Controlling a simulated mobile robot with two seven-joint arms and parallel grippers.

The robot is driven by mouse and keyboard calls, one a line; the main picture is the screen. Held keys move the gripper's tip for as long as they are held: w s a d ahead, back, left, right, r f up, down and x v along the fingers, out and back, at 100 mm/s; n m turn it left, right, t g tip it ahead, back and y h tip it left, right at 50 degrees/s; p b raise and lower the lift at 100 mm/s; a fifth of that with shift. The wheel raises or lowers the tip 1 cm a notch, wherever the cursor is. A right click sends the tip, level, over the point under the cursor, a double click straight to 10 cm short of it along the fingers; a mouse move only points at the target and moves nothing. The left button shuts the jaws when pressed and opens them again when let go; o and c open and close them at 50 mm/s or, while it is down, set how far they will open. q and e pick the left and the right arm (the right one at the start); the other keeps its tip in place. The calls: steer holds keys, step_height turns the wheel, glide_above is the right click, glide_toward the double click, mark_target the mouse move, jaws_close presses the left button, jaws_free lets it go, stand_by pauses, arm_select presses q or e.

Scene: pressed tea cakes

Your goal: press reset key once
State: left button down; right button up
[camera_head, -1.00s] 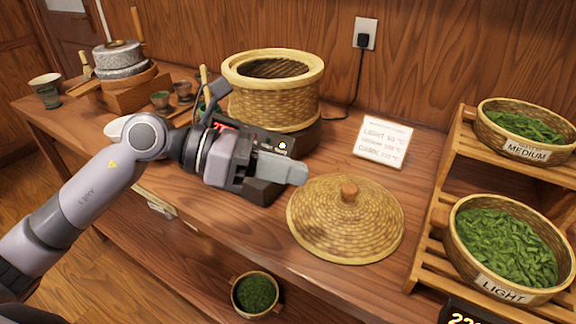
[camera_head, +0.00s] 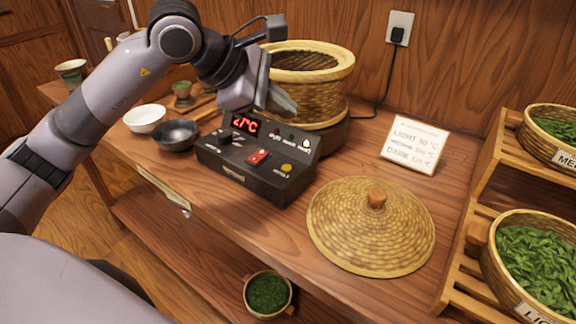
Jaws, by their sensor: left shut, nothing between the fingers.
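A black control box (camera_head: 240,178) stands on the wooden table in front of the steamer. The labels are too small to read, so I cannot tell which part is the reset key. My left gripper (camera_head: 284,103) is shut and empty. It hangs over the back of the box, in front of the steamer, apart from the switch and button. My right gripper is not in view.
The woven steamer (camera_head: 318,90) stands on a dark base behind the box. A woven lid (camera_head: 371,230) lies to the right. A white bowl (camera_head: 144,117) and a dark bowl (camera_head: 175,134) are at the left. A sign (camera_head: 413,146) and a rack of tea baskets (camera_head: 535,265) are further right.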

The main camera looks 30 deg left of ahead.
arm_select(q)
steer(key=shift+f, duration=0.15)
steer(key=b, duration=0.7)
glide_above(283, 171)
step_height(283, 171, down, 8)
steer(key=shift+r, duration=0.1)
steer(key=shift+f, duration=0.4)
stand_by(0.3)
steer(key=shift+f, duration=0.1)
stand_by(0.8)
steer(key=shift+f+b, duration=0.3)
steer(key=shift+b, duration=0.25)
